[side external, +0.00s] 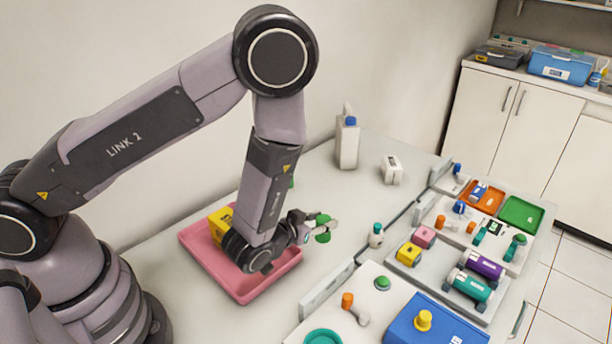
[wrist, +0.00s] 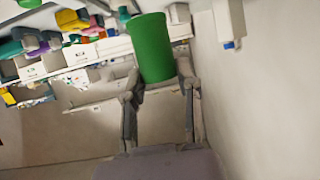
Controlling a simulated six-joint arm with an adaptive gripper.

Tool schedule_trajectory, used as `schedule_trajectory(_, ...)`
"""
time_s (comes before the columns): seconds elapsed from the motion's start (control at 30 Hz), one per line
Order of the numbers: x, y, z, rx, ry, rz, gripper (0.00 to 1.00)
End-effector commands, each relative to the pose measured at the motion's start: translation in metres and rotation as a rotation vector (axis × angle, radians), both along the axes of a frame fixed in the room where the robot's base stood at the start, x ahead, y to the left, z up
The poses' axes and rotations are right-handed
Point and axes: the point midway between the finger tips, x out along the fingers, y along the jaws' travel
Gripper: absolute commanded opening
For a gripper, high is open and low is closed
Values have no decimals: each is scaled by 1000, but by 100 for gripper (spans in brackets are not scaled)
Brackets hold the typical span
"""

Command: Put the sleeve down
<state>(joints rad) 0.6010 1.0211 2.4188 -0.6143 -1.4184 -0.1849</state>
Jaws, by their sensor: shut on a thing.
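The sleeve, a plain green cylinder (wrist: 152,48), is between the two fingers of my gripper (wrist: 159,82) in the wrist view. My gripper is shut on its near end, and its far end sticks out past the fingertips. In the side view my gripper (side external: 318,230) is above the grey table, just right of the pink tray, with green parts of the sleeve (side external: 323,237) showing around the fingers. The sleeve appears clear of the table. Part of it is hidden by the fingers.
The pink tray (side external: 190,240) holds a yellow item (side external: 221,219). A small white bottle (side external: 376,236) with a green cap stands right of my gripper. A tall white bottle (side external: 348,145) and a white box (side external: 392,170) stand behind. Loaded trays fill the right side.

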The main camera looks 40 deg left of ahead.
Motion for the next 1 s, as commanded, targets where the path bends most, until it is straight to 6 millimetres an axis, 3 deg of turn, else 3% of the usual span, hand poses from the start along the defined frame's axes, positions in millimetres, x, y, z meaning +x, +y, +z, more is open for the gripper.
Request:
schedule_trajectory(0.2,37,33,3,-1,-3,-188,22)
schedule_trajectory(0.33,47,56,10,1,-4,-322,22)
schedule_trajectory(0.7,33,116,32,3,-2,-628,22)
schedule_trajectory(0.87,27,124,35,2,-1,-683,22)
schedule_trajectory(1.0,42,125,27,2,-2,-698,22)
